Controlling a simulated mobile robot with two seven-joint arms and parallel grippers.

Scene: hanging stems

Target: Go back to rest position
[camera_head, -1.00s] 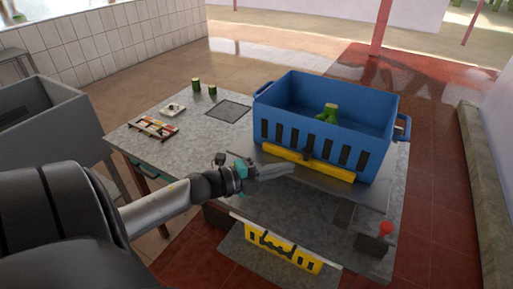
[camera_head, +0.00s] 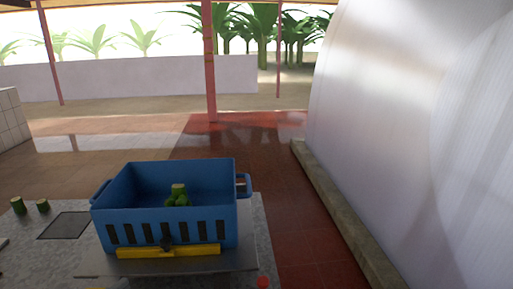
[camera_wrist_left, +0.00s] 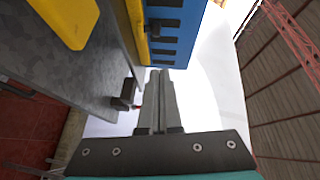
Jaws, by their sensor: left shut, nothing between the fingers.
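My left gripper (camera_wrist_left: 160,76) shows in the left wrist view. Its two grey fingers are together with nothing between them. It points past the side of the blue crate (camera_wrist_left: 178,38), apart from it as far as I can tell. In the head view neither gripper shows. There the blue crate (camera_head: 165,222) stands on the table, with a green stem piece (camera_head: 178,195) inside it. A yellow bar (camera_head: 168,251) runs along the crate's front foot.
The grey table (camera_head: 30,265) carries two short green stem pieces (camera_head: 18,206) and a dark square plate (camera_head: 64,225) left of the crate. A red knob (camera_head: 263,282) is at the bottom edge. Red floor (camera_head: 290,225) lies free to the right, before a low curb (camera_head: 345,215).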

